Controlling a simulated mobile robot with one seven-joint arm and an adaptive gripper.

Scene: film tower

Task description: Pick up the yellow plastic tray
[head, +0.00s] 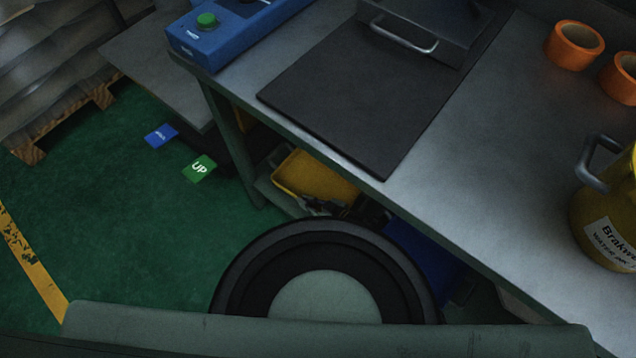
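A yellow plastic tray (318,176) sits under the grey workbench, on a low shelf, in the middle of the head view. Its upper right side is cut off by the bench edge. Dark objects (322,205) lie at its near side; I cannot tell what they are or whether they are in the tray. My gripper is not in view.
The workbench top (470,200) carries a black mat (345,100), a blue box with a green button (206,20), orange rolls (574,45) and a yellow water jug (610,210). A blue bin (425,250) is below. Green floor (110,210) is open at left.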

